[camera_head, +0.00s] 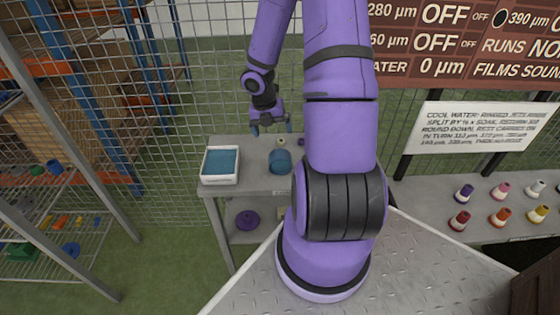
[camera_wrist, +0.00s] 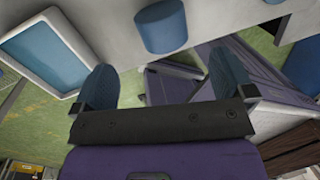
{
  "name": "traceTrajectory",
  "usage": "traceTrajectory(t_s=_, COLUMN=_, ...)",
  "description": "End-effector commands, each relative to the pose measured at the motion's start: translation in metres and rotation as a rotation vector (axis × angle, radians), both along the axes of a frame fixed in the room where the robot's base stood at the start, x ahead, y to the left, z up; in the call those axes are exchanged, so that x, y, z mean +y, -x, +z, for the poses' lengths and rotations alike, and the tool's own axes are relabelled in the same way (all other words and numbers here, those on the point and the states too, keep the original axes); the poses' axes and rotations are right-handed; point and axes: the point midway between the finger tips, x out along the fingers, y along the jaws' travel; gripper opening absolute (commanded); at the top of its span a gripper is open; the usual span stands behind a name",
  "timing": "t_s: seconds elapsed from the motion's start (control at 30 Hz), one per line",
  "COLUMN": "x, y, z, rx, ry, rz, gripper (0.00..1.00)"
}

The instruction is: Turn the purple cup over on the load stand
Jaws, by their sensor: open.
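My gripper (camera_head: 270,129) is open and empty above the back of a grey stand (camera_head: 254,193). In the wrist view its two blue fingers stand wide apart (camera_wrist: 160,62), with nothing between them. A small purple piece (camera_head: 302,141) shows at the right of the stand top, partly behind my arm; I cannot tell whether it is a cup. A purple and white cup-like piece (camera_head: 464,193) stands on the right-hand table. I cannot tell which is the purple cup of the task, nor which surface is the load stand.
A blue cylinder (camera_head: 280,162) and a white tray with blue inside (camera_head: 207,180) are on the grey stand. A round purple object (camera_head: 247,219) lies on its lower shelf. Several coloured pieces stand on the right table (camera_head: 430,215). A wire rack (camera_head: 60,210) is at left.

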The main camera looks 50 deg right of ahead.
Motion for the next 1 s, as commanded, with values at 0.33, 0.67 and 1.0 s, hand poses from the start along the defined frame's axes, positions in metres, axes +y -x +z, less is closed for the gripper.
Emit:
traceTrajectory(t_s=0.33, x=-0.006, y=0.006, z=-0.042, rx=0.018, ry=-0.055, rz=0.106, gripper=1.00)
traceTrajectory(t_s=0.67, x=-0.010, y=0.011, z=-0.077, rx=0.015, ry=-0.053, rz=0.102, gripper=1.00)
traceTrajectory(t_s=1.0, x=-0.013, y=0.015, z=-0.111, rx=0.018, ry=-0.054, rz=0.102, gripper=1.00)
